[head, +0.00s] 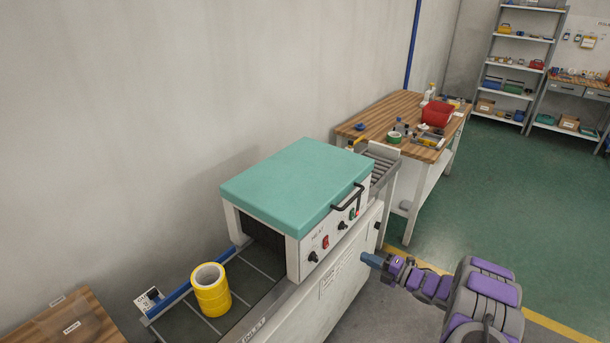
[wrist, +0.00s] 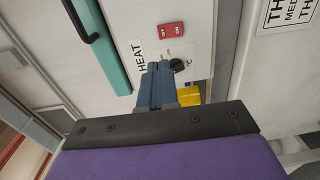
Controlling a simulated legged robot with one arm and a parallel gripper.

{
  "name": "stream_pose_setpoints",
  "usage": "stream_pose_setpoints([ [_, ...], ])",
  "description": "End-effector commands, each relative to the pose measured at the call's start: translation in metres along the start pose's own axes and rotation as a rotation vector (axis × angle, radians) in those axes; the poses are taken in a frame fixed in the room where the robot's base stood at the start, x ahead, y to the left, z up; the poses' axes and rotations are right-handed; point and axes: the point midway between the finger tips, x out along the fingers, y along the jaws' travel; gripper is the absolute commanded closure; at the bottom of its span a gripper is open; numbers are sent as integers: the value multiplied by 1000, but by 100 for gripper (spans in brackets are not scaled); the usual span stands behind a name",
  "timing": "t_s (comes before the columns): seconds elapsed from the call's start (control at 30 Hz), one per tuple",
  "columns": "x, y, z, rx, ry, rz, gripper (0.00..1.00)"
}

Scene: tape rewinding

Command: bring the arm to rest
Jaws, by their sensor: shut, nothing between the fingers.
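My gripper (head: 372,260) is at the end of my arm, in front of the machine's control side in the head view. It also shows in the wrist view (wrist: 158,82), its blue-grey fingers together and empty. The machine (head: 295,185) has a teal lid, a black handle and a panel with a red switch and knobs. In the wrist view the panel (wrist: 145,25) with the "HEAT" label lies beyond the fingers. I cannot tell whether the fingertips touch anything.
A yellow tape stack (head: 211,297) stands on the conveyor (head: 180,325) at the machine's inlet. A wooden workbench (head: 385,107) with a red bin (head: 437,114) stands behind. Shelves (head: 518,70) are at the back right. The green floor (head: 480,200) on the right is clear.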

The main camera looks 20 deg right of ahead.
Motion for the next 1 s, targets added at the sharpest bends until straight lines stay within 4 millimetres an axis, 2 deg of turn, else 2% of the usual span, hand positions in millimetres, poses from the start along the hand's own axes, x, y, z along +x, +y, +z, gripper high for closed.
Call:
stream_pose_setpoints([
  [0.13,4,6,9,5,-26,-28,100],
  [0.23,14,19,24,19,-84,-84,100],
  [0.47,37,70,62,98,-320,-253,100],
  [0.67,39,117,76,210,-548,-352,100],
  [0.87,24,159,68,362,-775,-413,100],
  [1.0,10,184,44,487,-927,-443,100],
])
